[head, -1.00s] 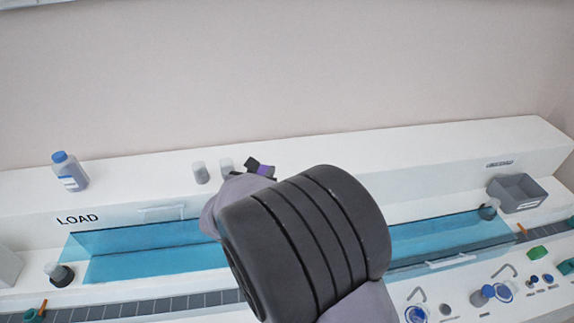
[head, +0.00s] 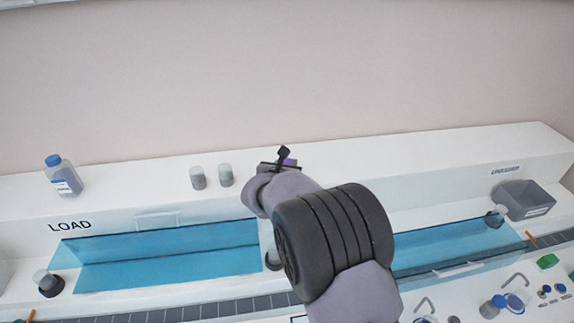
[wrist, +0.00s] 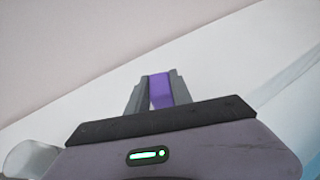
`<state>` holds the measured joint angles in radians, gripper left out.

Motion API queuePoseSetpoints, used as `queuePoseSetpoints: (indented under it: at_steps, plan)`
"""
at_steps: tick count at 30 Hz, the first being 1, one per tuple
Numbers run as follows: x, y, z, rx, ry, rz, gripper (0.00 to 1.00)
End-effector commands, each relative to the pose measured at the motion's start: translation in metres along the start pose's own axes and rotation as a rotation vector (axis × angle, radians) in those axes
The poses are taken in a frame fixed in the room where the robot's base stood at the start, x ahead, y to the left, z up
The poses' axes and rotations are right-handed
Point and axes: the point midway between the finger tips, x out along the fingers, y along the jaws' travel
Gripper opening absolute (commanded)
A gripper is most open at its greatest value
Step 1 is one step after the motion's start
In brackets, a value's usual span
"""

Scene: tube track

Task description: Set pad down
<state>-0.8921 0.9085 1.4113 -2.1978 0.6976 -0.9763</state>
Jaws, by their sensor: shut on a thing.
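My gripper (wrist: 155,88) is shut on a purple pad (wrist: 160,90), which shows as an upright strip between the two grey fingers in the wrist view. In the head view my gripper (head: 283,158) is over the white back ledge (head: 415,157), right of two small grey containers. Only a small purple patch of the pad (head: 290,162) shows there. Whether the pad touches the ledge or hangs above it I cannot tell. My own arm covers part of the scene below.
Two grey containers (head: 198,178) (head: 225,175) and a blue-capped bottle (head: 62,176) stand on the ledge to the left. Blue transparent covers (head: 165,258) lie in front. A grey bin (head: 527,200) stands at the right. The ledge right of my gripper is clear.

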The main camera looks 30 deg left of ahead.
Motion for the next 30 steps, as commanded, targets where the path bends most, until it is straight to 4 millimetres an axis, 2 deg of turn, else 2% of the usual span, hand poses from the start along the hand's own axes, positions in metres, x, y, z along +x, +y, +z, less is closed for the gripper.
queuePoseSetpoints:
  at_steps: [1, 4, 15, 17, 27, 30]
  plan:
    - [0.001, 0.0, -0.002, 0.0, 0.0, 0.0, 0.31]
    - [0.0, 0.0, -0.001, 0.0, 0.0, 0.0, 0.48]
    - [-0.004, 0.0, 0.005, 0.0, 0.0, 0.0, 0.48]
    - [-0.014, 0.001, 0.004, 0.0, 0.001, 0.001, 0.48]
    - [-0.099, 0.001, 0.004, -0.001, 0.001, 0.002, 0.48]
    - [-0.114, 0.001, 0.004, 0.0, 0.0, 0.001, 0.48]
